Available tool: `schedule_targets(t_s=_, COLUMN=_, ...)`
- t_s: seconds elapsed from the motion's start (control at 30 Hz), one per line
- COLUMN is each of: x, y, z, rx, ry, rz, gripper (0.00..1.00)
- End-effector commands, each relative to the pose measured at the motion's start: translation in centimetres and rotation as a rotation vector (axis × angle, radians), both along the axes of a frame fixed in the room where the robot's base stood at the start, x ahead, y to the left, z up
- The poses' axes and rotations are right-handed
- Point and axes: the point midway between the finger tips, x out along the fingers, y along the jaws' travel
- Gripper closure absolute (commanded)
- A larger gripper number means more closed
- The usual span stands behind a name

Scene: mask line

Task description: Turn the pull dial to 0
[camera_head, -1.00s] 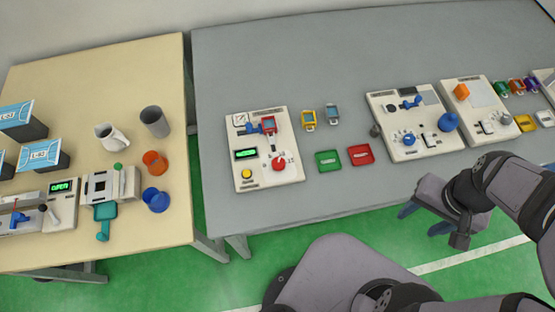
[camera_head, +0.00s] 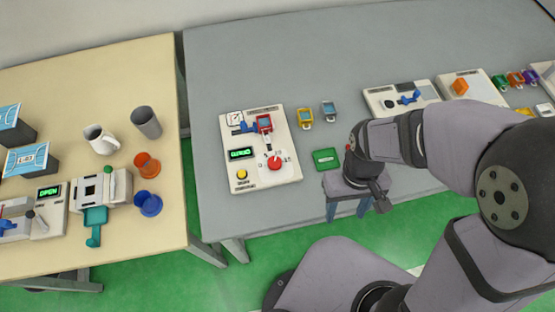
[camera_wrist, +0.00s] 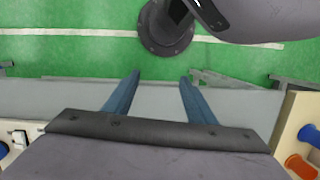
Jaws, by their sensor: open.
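A red round knob (camera_head: 275,163) sits on a white dial plate on the cream panel (camera_head: 235,197) on the grey table. The dial's markings are too small to read. The panel also bears a green-lit display (camera_head: 241,154), a yellow button (camera_head: 242,174) and a blue-and-red fitting (camera_head: 257,126). My gripper (camera_head: 347,211) is open and empty, to the right of the panel and apart from it, near the table's front edge. In the wrist view its two blue fingers (camera_wrist: 160,78) are apart with nothing between them; the red knob is not visible there.
A green tray (camera_head: 326,159) lies between the panel and my gripper. Yellow (camera_head: 305,117) and grey-blue (camera_head: 329,111) small holders stand behind it. Another panel with a blue lever (camera_head: 408,97) is partly hidden by my arm. A beige table (camera_head: 150,215) with cups stands left, across a gap.

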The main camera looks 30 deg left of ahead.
Motion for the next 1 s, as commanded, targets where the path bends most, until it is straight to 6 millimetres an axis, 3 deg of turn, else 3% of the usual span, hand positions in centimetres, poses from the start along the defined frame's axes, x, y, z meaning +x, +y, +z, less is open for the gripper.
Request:
schedule_targets(t_s=0.03, x=-0.1, y=2.2, z=-1.2, rx=-0.003, ry=0.003, rz=0.073, gripper=0.49)
schedule_targets(t_s=0.2, x=-0.3, y=9.5, z=-3.4, rx=0.008, ry=-0.013, rz=0.229, gripper=0.49)
schedule_targets(t_s=0.33, x=0.3, y=14.4, z=-4.0, rx=0.028, ry=-0.047, rz=0.224, gripper=0.49)
schedule_targets(t_s=0.47, x=2.5, y=18.6, z=-3.2, rx=0.065, ry=-0.097, rz=0.116, gripper=0.49)
schedule_targets(t_s=0.6, x=5.2, y=23.1, z=-0.1, rx=0.132, ry=-0.164, rz=-0.080, gripper=0.49)
schedule_targets(t_s=0.7, x=5.8, y=24.0, z=1.0, rx=0.138, ry=-0.179, rz=-0.217, gripper=0.49)
schedule_targets(t_s=1.0, x=5.4, y=23.3, z=0.9, rx=0.090, ry=-0.180, rz=-0.460, gripper=0.49)
